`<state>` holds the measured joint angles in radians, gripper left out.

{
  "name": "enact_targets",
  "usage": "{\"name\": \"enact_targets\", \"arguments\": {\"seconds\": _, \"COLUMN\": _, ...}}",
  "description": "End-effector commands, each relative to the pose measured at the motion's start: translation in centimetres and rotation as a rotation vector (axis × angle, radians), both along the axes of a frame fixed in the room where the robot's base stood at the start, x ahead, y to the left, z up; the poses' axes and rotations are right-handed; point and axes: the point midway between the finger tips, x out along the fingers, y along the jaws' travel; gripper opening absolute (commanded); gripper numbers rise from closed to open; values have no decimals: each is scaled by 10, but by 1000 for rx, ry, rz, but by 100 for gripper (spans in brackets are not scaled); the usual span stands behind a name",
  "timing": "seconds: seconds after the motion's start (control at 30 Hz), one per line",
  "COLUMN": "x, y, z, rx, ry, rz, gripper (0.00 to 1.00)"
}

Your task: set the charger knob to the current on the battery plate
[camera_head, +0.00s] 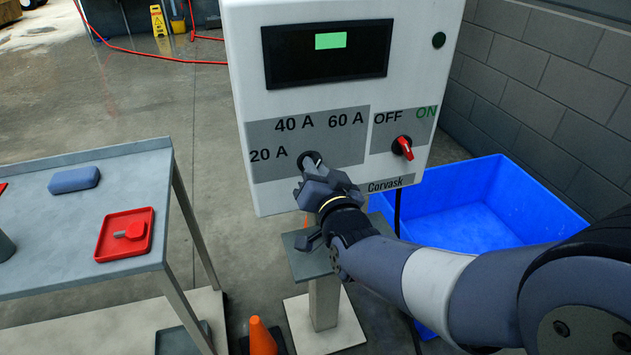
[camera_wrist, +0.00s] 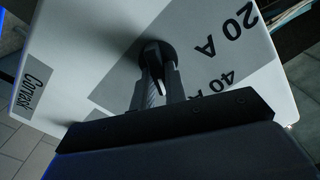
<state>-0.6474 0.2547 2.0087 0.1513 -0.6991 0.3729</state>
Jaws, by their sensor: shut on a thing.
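The charger (camera_head: 240,110) is a white box with a dark screen (camera_head: 326,53) that shows a green patch. Its grey dial panel is marked 20 A, 40 A and 60 A. The dark round knob (camera_head: 309,160) sits below these marks, mostly covered by my gripper (camera_head: 312,174). In the wrist view my gripper (camera_wrist: 160,85) is shut on the knob (camera_wrist: 154,52), with a pale mark showing between the fingers. I cannot tell which marking the knob points to. The 20 A and 40 A labels show upside down there; 60 A is hidden. No battery plate is visible.
A red OFF/ON switch (camera_head: 402,147) is right of the dial. A blue bin (camera_head: 520,190) stands behind the charger at right. A grey table (camera_head: 40,220) at left holds a red tray (camera_head: 112,250) and a blue-grey block (camera_head: 73,179). An orange cone (camera_head: 262,338) stands below.

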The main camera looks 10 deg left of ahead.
Motion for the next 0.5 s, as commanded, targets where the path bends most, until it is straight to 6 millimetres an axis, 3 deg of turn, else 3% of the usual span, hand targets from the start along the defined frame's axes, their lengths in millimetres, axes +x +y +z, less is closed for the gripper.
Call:
{"name": "enact_targets", "arguments": {"seconds": 0.47, "x": 0, "y": 0, "z": 1, "rx": 44, "ry": 27, "rz": 0, "gripper": 0}}
{"name": "enact_targets", "arguments": {"seconds": 0.5, "x": 0, "y": 0, "z": 1, "rx": 44, "ry": 27, "rz": 0, "gripper": 15}}
